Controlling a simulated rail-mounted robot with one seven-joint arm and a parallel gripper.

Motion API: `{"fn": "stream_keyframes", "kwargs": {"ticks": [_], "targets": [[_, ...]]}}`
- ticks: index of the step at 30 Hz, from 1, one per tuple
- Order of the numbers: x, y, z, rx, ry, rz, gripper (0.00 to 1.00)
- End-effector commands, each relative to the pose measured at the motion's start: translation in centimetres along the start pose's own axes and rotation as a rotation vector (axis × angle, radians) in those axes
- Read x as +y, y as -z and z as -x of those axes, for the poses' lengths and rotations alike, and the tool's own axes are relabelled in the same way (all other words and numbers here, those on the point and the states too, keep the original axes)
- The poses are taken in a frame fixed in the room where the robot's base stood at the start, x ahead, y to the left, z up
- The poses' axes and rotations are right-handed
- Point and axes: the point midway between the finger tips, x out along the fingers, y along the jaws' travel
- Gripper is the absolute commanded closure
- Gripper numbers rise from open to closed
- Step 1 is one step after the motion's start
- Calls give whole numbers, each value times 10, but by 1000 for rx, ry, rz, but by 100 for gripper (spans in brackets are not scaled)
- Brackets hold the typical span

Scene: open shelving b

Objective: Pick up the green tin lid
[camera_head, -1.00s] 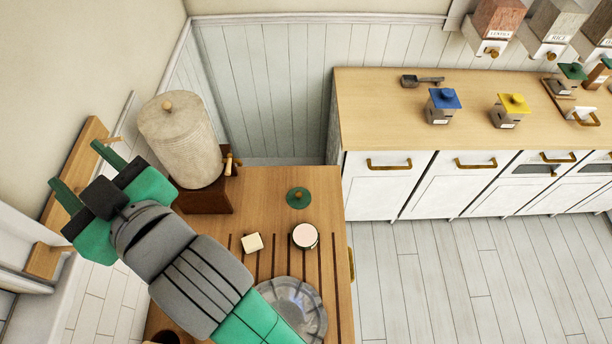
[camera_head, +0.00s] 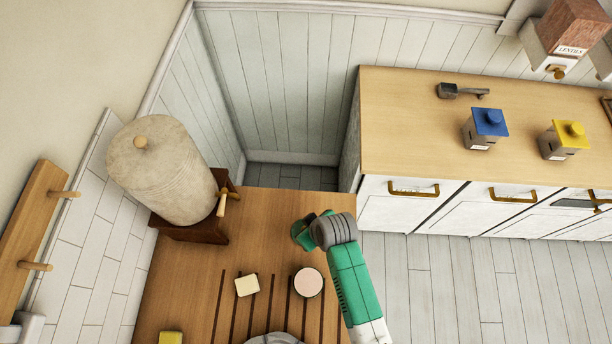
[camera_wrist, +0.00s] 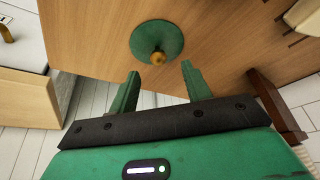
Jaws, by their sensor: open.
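The green tin lid (camera_wrist: 157,36) lies on the wooden counter in the wrist view, a round green disc with a small brass-coloured knob (camera_wrist: 158,57). My gripper (camera_wrist: 160,70) is open and empty, its two green fingers apart. The knob shows just beyond the fingertips, roughly centred between them. In the head view my gripper (camera_head: 303,232) is over the far right part of the counter. There the lid is hidden or blends with my green gripper.
A stone crock (camera_head: 160,170) on a wooden stand is left of my gripper. A cream block (camera_head: 247,286) and a round pink-topped item (camera_head: 309,282) lie nearer. A side counter (camera_head: 410,130) with blue-lidded (camera_head: 487,125) and yellow-lidded (camera_head: 563,138) tins stands right.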

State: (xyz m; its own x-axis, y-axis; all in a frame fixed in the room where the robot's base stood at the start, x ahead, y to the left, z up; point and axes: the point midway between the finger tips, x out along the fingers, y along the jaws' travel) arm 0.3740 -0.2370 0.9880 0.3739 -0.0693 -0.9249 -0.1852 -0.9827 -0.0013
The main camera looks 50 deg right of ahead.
Motion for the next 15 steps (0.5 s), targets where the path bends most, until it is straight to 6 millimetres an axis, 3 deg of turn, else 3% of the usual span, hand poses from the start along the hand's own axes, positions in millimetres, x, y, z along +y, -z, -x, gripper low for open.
{"fn": "stream_keyframes", "kwargs": {"ticks": [4,10,15], "targets": [[0,1,-9,1,0,0,52],[1,1,-44,1,0,-1,52],[1,1,-54,2,-1,0,52]]}}
